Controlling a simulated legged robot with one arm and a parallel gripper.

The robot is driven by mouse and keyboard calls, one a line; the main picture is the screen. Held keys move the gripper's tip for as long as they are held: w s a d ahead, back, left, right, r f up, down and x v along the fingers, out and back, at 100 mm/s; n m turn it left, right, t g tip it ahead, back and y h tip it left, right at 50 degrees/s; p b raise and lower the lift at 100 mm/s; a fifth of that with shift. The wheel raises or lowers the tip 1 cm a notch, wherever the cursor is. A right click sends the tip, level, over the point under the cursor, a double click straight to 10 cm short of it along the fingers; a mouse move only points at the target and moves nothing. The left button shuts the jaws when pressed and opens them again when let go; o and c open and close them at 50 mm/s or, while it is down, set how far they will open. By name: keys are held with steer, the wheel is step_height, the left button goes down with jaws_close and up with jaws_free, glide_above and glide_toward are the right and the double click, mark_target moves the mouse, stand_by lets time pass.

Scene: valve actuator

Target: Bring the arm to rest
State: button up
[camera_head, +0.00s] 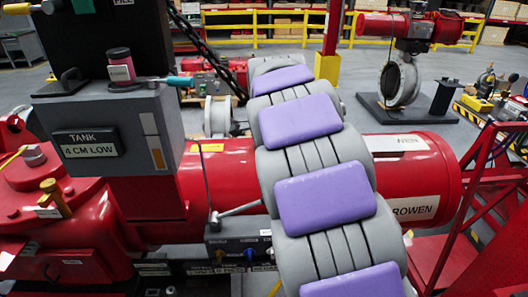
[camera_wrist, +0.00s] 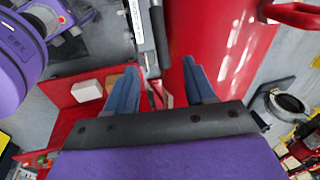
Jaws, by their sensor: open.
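My arm, grey with purple pads, rises from the bottom middle of the head view and reaches across in front of the red actuator cylinder (camera_head: 415,180). My gripper's fingers cannot be made out in that view. In the wrist view my gripper (camera_wrist: 160,66) shows two blue fingers, spread apart with a clear gap. A grey bar (camera_wrist: 145,40) and a red surface (camera_wrist: 222,40) show beyond and between the fingers. I cannot tell whether either finger touches them. Nothing is held between the fingers.
A grey box labelled "TANK 4 CM LOW" (camera_head: 105,125) stands at left, with a pink-labelled bottle (camera_head: 121,68) on it. Red machinery (camera_head: 60,215) fills the lower left. Red framing (camera_head: 490,255) stands at right.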

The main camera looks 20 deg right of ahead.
steer(key=shift+s, duration=0.15)
steer(key=s+a+f+n+g+b, duration=0.1)
steer(key=s+f+n, duration=0.4)
steer(key=s, duration=0.7)
steer(key=s+a+f+n+g+y+b, duration=0.1)
steer(key=s+a+f+n, duration=0.4)
steer(key=s, duration=0.8)
steer(key=s+a+f+n+g+b, duration=0.2)
steer(key=s+a+f+n+b, duration=0.1)
steer(key=s+n, duration=0.7)
step_height(320, 180, down, 3)
steer(key=shift+s+a+r+y+b, duration=0.1)
steer(key=shift+s+a+y+b, duration=0.15)
steer(key=shift+s+b, duration=0.65)
